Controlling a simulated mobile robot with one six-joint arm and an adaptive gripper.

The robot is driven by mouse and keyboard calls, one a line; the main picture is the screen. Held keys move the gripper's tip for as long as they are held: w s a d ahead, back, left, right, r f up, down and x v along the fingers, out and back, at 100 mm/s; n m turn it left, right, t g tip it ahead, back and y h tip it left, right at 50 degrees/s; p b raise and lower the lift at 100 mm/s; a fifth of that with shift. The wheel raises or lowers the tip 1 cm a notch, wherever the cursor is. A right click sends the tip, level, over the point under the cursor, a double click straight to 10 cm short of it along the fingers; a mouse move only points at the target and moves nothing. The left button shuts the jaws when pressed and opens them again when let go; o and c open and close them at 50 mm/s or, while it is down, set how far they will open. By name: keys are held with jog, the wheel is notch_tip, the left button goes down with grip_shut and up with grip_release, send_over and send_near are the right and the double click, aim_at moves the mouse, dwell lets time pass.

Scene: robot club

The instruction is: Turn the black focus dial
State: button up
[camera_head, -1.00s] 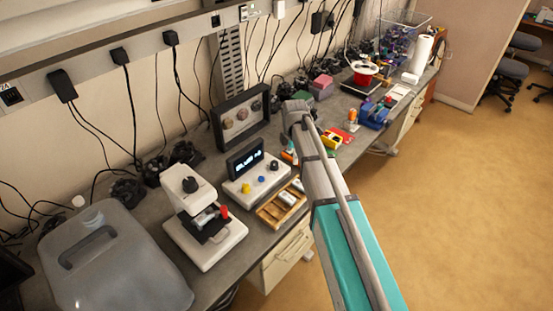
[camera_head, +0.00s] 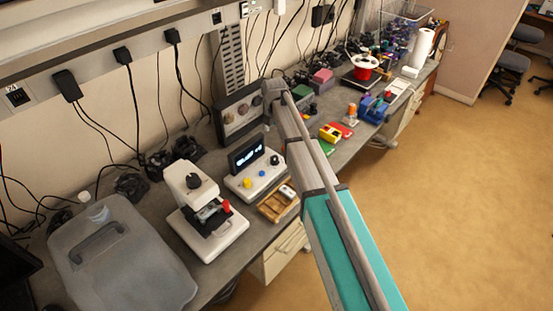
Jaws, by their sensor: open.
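A white microscope-like device (camera_head: 228,239) stands on the bench at the left of centre. A black round dial (camera_head: 193,181) sits on its upper part, and a red knob (camera_head: 226,206) is on its right side. I cannot tell from the picture which black part is the focus dial. My arm reaches up from the lower right to the bench behind the control box. My gripper is not visible beyond the arm's grey end.
A wooden tray (camera_head: 264,212) lies in front of the control box. A dark panel with round knobs (camera_head: 222,100) stands behind it. Cables hang along the wall. Open floor (camera_head: 460,220) is at the right.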

aim_at(274, 158)
jog(key=shift+f, duration=0.15)
notch_tip(274, 158, down, 13)
jog(key=b, duration=1.3)
jog(key=shift+f+b, duration=0.2)
jog(key=shift+b, duration=0.15)
